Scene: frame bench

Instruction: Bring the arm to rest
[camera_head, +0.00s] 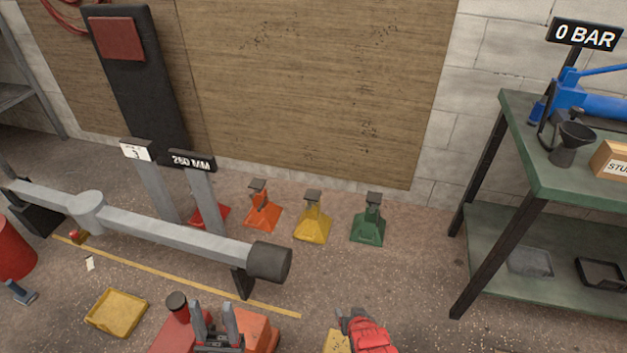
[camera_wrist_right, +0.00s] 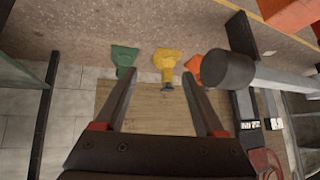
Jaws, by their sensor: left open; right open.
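My left gripper (camera_head: 212,306) shows at the bottom of the head view. Its two dark fingers point up and stand apart, with nothing seen between them. My right gripper (camera_wrist_right: 160,72) shows in the right wrist view, its two grey fingers spread and empty. Beyond its fingertips are a yellow stand (camera_wrist_right: 165,62), a green stand (camera_wrist_right: 124,57) and an orange stand (camera_wrist_right: 193,64). I cannot make out the right gripper in the head view.
A grey beam (camera_head: 175,231) with a dark round end (camera_head: 270,262) lies ahead of my left gripper. A yellow tray (camera_head: 116,312) is to the left and red gloves (camera_head: 372,338) at the bottom. A green bench (camera_head: 560,178) stands right.

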